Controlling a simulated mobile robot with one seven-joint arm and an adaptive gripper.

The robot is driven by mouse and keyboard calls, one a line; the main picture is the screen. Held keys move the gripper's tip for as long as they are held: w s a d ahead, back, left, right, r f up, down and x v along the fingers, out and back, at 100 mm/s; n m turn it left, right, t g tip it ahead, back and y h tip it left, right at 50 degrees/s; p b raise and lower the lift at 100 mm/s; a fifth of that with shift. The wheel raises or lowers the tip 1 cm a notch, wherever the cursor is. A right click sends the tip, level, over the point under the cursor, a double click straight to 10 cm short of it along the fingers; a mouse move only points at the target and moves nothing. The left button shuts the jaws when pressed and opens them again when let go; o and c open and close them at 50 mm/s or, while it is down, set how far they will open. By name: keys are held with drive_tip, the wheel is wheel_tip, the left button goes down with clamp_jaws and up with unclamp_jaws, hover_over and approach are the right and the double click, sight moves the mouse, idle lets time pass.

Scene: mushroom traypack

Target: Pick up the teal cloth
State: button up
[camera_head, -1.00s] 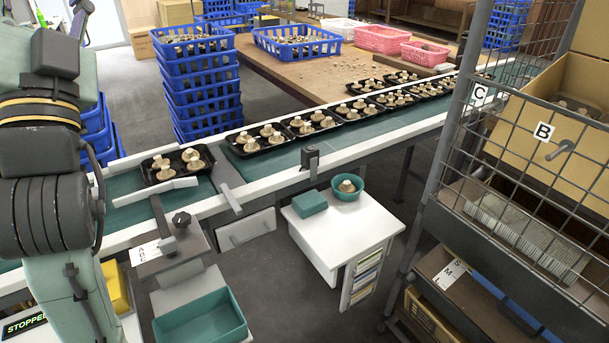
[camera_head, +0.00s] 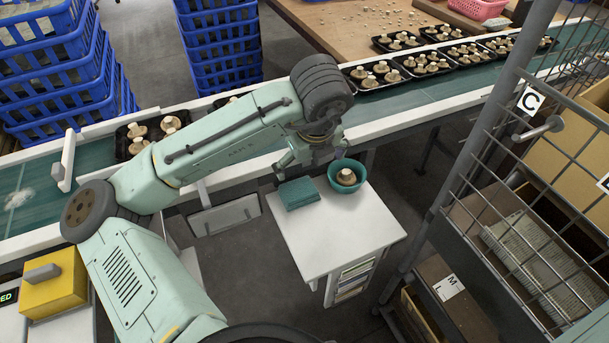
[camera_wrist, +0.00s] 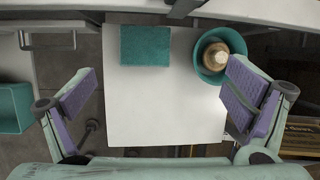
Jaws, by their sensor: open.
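The teal cloth (camera_head: 299,193) is a folded block lying flat on the white table top at its back left. In the wrist view the cloth (camera_wrist: 145,46) is near the top, left of centre, ahead of my fingers and between their lines. My gripper (camera_wrist: 160,105) is open and empty above the white top, with one purple-padded finger on each side. In the head view my gripper (camera_head: 308,152) is at the arm's end, just behind and above the cloth, partly hidden by my wrist.
A teal bowl (camera_head: 346,174) with a mushroom stands right of the cloth; it is also near my right finger in the wrist view (camera_wrist: 206,72). The white table (camera_head: 340,235) is clear in front. The conveyor (camera_head: 425,95) with mushroom trays runs behind. A wire rack (camera_head: 500,130) stands right.

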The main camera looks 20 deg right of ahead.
drive_tip(key=f+y, duration=0.1)
drive_tip(key=f, duration=0.1)
hover_over(300, 190)
drive_tip(key=s, duration=0.2)
drive_tip(key=shift+m, duration=0.3)
wheel_tip(300, 190, down, 4)
drive_tip(key=shift+w+a+f, duration=0.1)
drive_tip(key=shift+w, duration=0.05)
drive_tip(key=shift+p+x, duration=1.05)
drive_tip(key=shift+x, duration=1.8)
drive_tip(key=c, duration=1.2)
drive_tip(key=shift+c, duration=0.2)
